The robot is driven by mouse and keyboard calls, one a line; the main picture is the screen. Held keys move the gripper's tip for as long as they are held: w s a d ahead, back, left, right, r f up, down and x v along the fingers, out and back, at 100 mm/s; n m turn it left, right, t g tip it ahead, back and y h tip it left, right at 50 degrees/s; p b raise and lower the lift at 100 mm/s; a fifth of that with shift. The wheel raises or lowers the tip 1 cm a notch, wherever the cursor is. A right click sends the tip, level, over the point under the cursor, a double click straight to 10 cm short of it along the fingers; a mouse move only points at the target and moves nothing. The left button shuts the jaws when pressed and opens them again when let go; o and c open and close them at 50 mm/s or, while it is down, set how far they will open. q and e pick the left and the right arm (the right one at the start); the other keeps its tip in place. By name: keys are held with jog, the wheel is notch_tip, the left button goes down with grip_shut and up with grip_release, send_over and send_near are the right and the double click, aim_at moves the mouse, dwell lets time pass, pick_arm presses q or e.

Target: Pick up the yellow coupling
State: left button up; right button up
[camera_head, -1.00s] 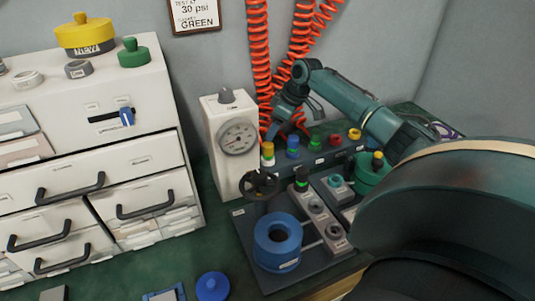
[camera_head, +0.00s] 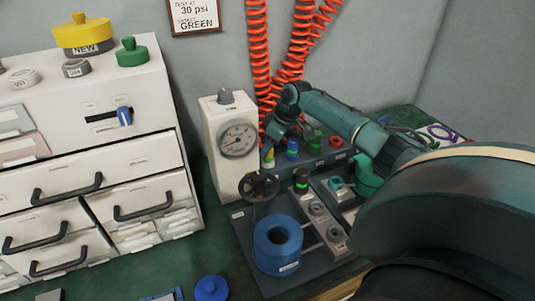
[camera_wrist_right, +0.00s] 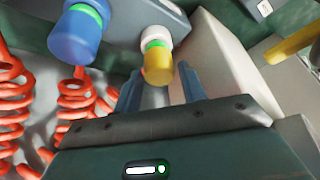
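The yellow coupling (camera_head: 268,160) stands at the left end of the row of couplings, beside the gauge box. In the right wrist view the yellow coupling (camera_wrist_right: 158,66) has a green band and a white collar. My right gripper (camera_head: 270,142) is over it from above and hides its top in the head view. In the right wrist view my right gripper (camera_wrist_right: 161,88) is open, with one blue-grey finger on each side of the coupling. I cannot tell whether either finger touches it. My left gripper is not in view.
A blue coupling (camera_head: 292,148) stands close on the right, then green and red ones. The gauge box (camera_head: 210,122) stands close on the left. Red coiled hoses (camera_head: 257,45) hang behind. A black handwheel (camera_head: 259,186) and a blue ring (camera_head: 267,262) are in front.

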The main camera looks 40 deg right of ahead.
jog(key=c, duration=0.7)
jog(key=shift+r, duration=0.15)
